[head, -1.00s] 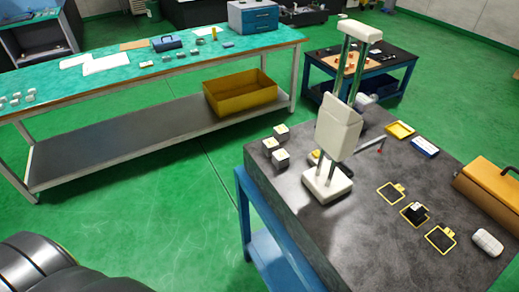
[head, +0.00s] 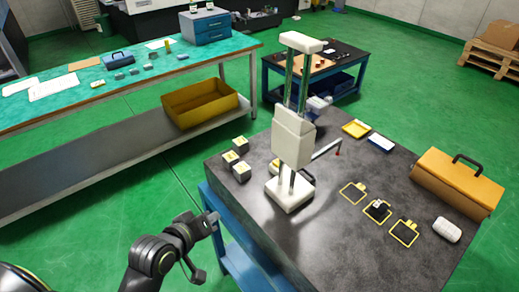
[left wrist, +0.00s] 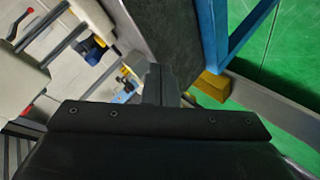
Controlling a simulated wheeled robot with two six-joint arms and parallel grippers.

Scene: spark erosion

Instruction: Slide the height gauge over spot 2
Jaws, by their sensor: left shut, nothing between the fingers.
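The height gauge (head: 293,140) is a tall cream column with two rails, a carriage and a thin arm with a red tip. It stands upright on the dark table (head: 330,260), its base near the left edge. I cannot read any spot numbers. My left gripper (head: 211,219) is shut and empty, left of the table edge and apart from the gauge. In the left wrist view its fingers (left wrist: 157,82) point toward the table, with part of the gauge (left wrist: 22,80) at left.
Several pale blocks (head: 238,158) stand left of the gauge. A yellow tray (head: 355,129), a blue-and-white box (head: 381,143), an orange toolbox (head: 458,181) and a white rounded object (head: 447,229) lie to the right. The table's front area is clear.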

